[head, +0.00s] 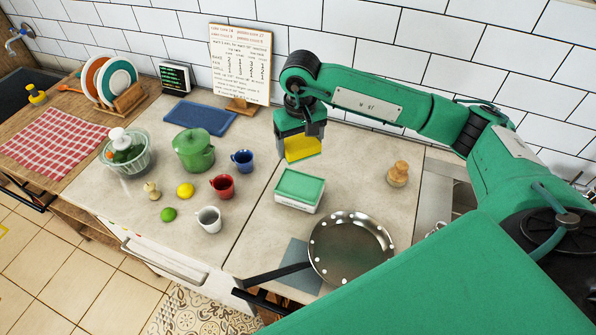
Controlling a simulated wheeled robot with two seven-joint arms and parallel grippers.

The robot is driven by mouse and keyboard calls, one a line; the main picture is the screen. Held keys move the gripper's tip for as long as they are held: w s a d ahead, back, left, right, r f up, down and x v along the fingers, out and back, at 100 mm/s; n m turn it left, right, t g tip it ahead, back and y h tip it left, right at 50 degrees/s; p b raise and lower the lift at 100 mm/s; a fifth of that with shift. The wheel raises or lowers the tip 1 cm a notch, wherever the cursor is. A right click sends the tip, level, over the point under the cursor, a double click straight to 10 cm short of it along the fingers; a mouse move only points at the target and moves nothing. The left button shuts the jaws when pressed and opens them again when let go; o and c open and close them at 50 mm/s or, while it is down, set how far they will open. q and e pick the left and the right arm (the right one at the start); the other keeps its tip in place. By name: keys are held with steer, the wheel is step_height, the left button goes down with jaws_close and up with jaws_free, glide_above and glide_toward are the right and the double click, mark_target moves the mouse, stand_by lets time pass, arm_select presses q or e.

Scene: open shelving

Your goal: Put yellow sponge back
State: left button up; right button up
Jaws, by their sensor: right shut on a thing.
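The yellow sponge (303,148) is held in my right gripper (301,136), above the counter at its back middle. The gripper points down and is shut on the sponge; its fingers partly cover the sponge's top. A white box with a green top (299,190) stands on the counter just in front of and below the sponge, apart from it in the picture. I cannot tell exactly how high the sponge is above the counter. My left gripper is not in view.
A steel pan (350,248) lies at the front right, its handle pointing left. A wooden brush or stopper (397,173) stands right. Red (222,187), white (208,219) and blue (242,160) mugs and a green pot (194,150) stand left.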

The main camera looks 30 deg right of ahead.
step_height(320, 180, down, 8)
steer(key=shift+w+f+p, duration=0.1)
steer(key=shift+f+p, duration=0.05)
steer(key=shift+p, duration=1.05)
step_height(320, 180, down, 4)
steer(key=shift+r+p, duration=0.1)
steer(key=shift+p, duration=0.65)
steer(key=shift+f, duration=0.35)
steer(key=shift+f, duration=0.1)
